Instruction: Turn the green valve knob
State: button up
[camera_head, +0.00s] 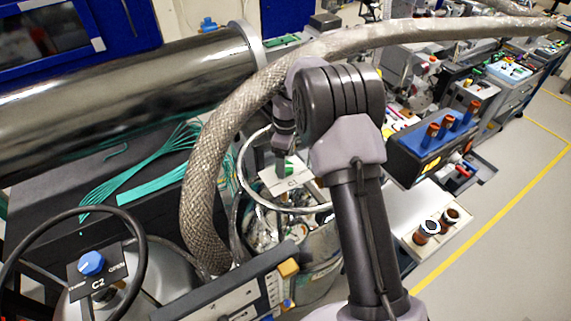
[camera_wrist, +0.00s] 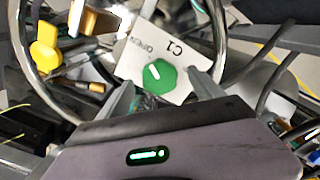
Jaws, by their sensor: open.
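The green valve knob (camera_wrist: 159,77) sits on a pale plate (camera_wrist: 182,52) marked "C1" and "OPEN" in the wrist view. It has a white pointer mark on its face. In the head view the green knob (camera_head: 289,167) is small and partly hidden behind my arm. My gripper (camera_wrist: 163,92) is open, with one finger on each side of the knob's lower part. I cannot tell whether the fingers touch it. In the head view my gripper (camera_head: 281,165) points down at the C1 plate, its fingers mostly hidden.
A metal ring (camera_head: 243,180) surrounds the plate. A thick braided hose (camera_head: 208,180) arches close on the left. A blue knob (camera_head: 91,263) on a C2 plate stands at lower left. A yellow knob (camera_wrist: 45,47) lies left in the wrist view. Open floor (camera_head: 500,240) is at right.

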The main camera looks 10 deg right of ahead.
jog(key=shift+f, duration=0.55)
jog(key=shift+w+f, duration=0.25)
jog(key=shift+f, duration=0.25)
jog(key=shift+s, duration=0.15)
jog(key=shift+c, duration=1.1)
jog(key=c, duration=1.2)
jog(key=shift+o, duration=0.2)
